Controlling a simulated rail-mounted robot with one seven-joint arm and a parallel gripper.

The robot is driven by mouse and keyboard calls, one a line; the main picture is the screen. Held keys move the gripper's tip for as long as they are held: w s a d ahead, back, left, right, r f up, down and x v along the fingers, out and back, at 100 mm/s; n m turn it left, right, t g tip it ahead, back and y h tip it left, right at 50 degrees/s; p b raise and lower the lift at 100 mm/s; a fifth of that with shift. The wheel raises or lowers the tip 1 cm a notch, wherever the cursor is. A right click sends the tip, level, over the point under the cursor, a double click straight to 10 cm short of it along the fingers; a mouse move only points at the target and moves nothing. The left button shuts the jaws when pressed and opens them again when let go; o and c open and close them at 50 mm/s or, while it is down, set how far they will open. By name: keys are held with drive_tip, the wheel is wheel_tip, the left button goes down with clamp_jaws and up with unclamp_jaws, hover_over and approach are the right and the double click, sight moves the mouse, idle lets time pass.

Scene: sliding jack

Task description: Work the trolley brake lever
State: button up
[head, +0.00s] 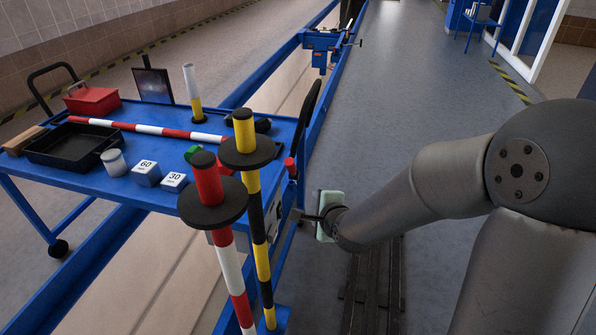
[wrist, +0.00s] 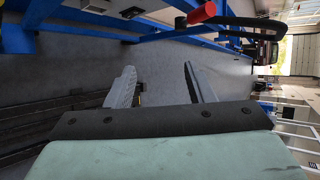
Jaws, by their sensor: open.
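The blue trolley (head: 75,178) stands at the left in the head view. At its right end is a short lever with a red grip (head: 290,167), which I take for the brake lever. In the wrist view the red grip (wrist: 201,14) shows at the top, beyond the fingertips and apart from them. My gripper (head: 300,215) is near the trolley's right end, lower than the red grip. In the wrist view my gripper (wrist: 160,80) is open, with nothing between its two fingers. The lever's lower end cannot be made out.
A red-and-white pole (head: 232,265) and a yellow-and-black pole (head: 260,235) with black discs stand close left of my gripper. A black curved handle (head: 306,115) rises at the trolley's right end. The trolley top holds a black tray (head: 60,158) and small items.

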sight(292, 167)
drive_tip(key=w+a+f+m+t+y+b, duration=0.2)
drive_tip(key=w+a+f+m+t+b, duration=0.25)
drive_tip(key=m, duration=0.45)
drive_tip(key=w+a+m+b, duration=0.1)
drive_tip(key=w+b, duration=0.1)
drive_tip(key=w, duration=0.3)
drive_tip(key=w+a+m+t+b, duration=0.1)
drive_tip(key=w+b, duration=0.1)
drive_tip(key=w, duration=0.4)
drive_tip(key=w+a+r+m+t+b, duration=0.1)
drive_tip(key=w+a+b, duration=0.1)
drive_tip(key=w, duration=0.4)
drive_tip(key=shift+w, duration=0.15)
clamp_jaws()
drive_tip(key=shift+d, duration=0.1)
